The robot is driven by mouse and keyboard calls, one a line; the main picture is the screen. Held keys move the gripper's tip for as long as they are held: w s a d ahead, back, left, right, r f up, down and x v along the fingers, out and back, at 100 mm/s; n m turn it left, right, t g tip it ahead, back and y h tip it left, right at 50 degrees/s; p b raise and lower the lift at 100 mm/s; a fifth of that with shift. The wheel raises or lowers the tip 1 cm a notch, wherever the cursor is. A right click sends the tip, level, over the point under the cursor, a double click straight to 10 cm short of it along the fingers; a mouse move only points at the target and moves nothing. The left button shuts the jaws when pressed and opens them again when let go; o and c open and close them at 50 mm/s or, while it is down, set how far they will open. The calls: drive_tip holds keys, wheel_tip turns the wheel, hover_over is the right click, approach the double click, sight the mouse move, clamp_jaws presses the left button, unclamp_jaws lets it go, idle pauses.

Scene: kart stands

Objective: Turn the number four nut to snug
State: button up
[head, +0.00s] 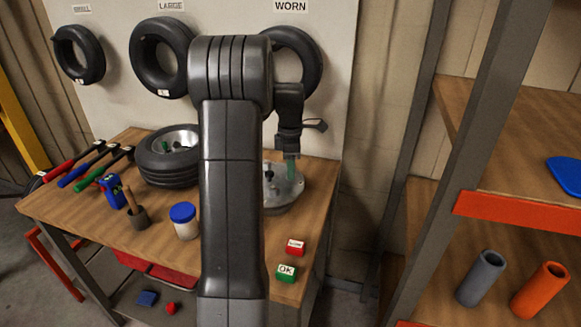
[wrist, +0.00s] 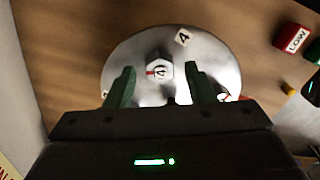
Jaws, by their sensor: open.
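The round silver hub plate (head: 290,186) lies on the wooden bench, partly behind my arm in the head view. In the wrist view the plate (wrist: 218,58) fills the middle, with a white tag marked 4 (wrist: 182,37) near its far edge. The number four nut (wrist: 160,71) shows a 4 on its top and a red mark on its left. My gripper (wrist: 162,84) is open over the plate, its two green fingers on either side of the nut with gaps. I cannot tell how far above it they are. The other nuts are mostly hidden.
A red LOW block (head: 295,247) and a green OK block (head: 286,273) stand at the bench's right front. A wheel with tyre (head: 168,160), a blue-lidded jar (head: 185,220) and several coloured-handled tools lie left of my arm. A shelf rack (head: 445,180) stands right.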

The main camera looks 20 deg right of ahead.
drive_tip(key=shift+f, duration=0.4)
drive_tip(key=shift+c, duration=0.2)
drive_tip(key=c, duration=1)
drive_tip(key=shift+o, duration=0.2)
